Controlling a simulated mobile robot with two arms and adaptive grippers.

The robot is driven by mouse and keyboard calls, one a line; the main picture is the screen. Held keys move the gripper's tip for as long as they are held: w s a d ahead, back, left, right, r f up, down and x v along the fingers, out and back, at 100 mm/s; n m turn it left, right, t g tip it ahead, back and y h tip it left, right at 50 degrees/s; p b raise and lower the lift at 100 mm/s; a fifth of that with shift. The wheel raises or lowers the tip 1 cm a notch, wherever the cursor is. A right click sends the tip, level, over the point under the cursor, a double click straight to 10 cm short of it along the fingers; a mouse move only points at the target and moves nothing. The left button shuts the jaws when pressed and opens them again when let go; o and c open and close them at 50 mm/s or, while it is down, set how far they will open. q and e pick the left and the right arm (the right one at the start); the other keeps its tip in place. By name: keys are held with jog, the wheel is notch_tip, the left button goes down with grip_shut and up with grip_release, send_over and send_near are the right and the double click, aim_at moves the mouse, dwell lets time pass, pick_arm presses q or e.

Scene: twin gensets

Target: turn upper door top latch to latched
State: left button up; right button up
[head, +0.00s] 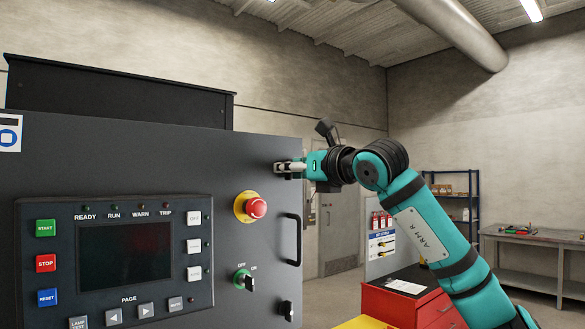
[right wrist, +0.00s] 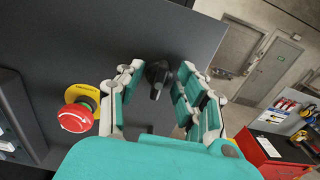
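The upper door (head: 150,155) is a dark grey panel filling the left of the head view; it also shows in the right wrist view (right wrist: 120,50). The top latch (right wrist: 157,78) is a small black knob near the door's right edge, its grip pointing down in the right wrist view. My right gripper (head: 288,168) is at the door's upper right, its fingers hiding the latch in the head view. In the right wrist view the fingers (right wrist: 162,80) are spread, one on each side of the latch, with gaps visible. My left gripper is out of view.
Below on the door are a black pull handle (head: 298,238), a lower latch (head: 287,310), a red emergency stop (head: 256,208) and a key switch (head: 243,279). A control panel (head: 115,260) sits left. A red cabinet (head: 405,302) and a workbench (head: 530,240) stand at right.

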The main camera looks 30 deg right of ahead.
grip_shut()
jog(key=m+b, duration=0.4)
jog(key=m, duration=0.4)
jog(key=m+b, duration=0.4)
jog(key=m, duration=0.5)
jog(key=shift+d+f+m, duration=0.2)
jog(key=shift+m, duration=0.1)
jog(key=shift+m+b, duration=0.3)
dwell(0.4)
